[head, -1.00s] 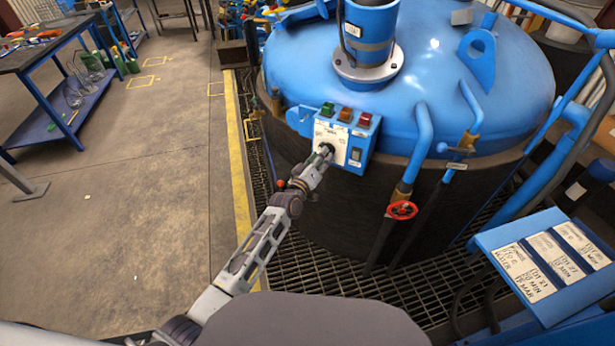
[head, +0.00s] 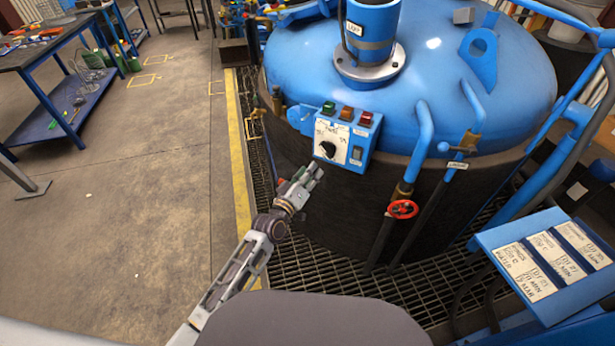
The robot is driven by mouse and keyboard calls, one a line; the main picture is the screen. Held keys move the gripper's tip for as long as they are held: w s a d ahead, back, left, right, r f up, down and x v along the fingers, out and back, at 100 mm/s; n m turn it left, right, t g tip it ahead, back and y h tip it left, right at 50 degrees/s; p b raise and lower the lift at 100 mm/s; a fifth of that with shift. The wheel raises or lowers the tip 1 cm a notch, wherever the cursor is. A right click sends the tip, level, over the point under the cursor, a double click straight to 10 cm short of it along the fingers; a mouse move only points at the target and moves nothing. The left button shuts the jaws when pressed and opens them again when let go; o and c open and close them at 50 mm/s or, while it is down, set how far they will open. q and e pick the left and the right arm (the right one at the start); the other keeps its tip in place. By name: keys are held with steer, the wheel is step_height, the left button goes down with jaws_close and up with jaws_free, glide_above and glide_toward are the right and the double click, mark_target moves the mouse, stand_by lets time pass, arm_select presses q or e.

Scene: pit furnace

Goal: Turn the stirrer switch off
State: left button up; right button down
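A blue control box (head: 364,139) is fixed to the side of the big blue-lidded vessel. Its white plate carries a black rotary knob (head: 327,149) with small lettering around it, too small to read surely. The knob's pointing direction is hard to tell. A small dark rocker switch (head: 356,155) sits to the right of the plate. My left gripper (head: 312,171) is below and left of the box, apart from the knob, with its fingers apart and nothing between them. My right gripper is not in view.
Green, amber and red lamps or buttons (head: 346,113) top the box. A red valve wheel (head: 402,209) and pipes stand right of it. The blue-lidded vessel (head: 450,75) stands over floor grating (head: 340,262). A label stand (head: 545,255) is at lower right. Open floor lies left.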

arm_select(q)
steer(key=shift+s+a, duration=0.2)
steer(key=shift+s, duration=0.25)
steer(key=shift+m, duration=0.3)
steer(key=s+a+f+m+g+y, duration=0.1)
steer(key=a+f+m+g, duration=0.1)
steer(key=f, duration=0.9)
steer(key=s+a+f+m+g+y, duration=0.1)
steer(key=a+f+m+g, duration=0.15)
steer(key=f, duration=0.75)
steer(key=s+a+f+m+g+y, duration=0.15)
steer(key=s+a+f, duration=0.3)
steer(key=f, duration=0.45)
steer(key=s+a+f+g+y, duration=0.1)
steer(key=s+a+f+g, duration=0.15)
steer(key=s+f, duration=0.55)
steer(key=s+a+f+g+y, duration=0.1)
steer(key=s+a+f, duration=0.4)
steer(key=s, duration=0.7)
steer(key=s+a+f+g+y, duration=0.1)
steer(key=s+a+f+g, duration=0.2)
steer(key=s+f, duration=0.6)
steer(key=s+a+f+g+y, duration=0.1)
steer(key=s+a+f, duration=0.6)
steer(key=s, duration=0.9)
steer(key=shift+s+a+f+m+g, duration=0.2)
steer(key=shift+a+f+m+g, duration=0.15)
steer(key=shift+g, duration=0.5)
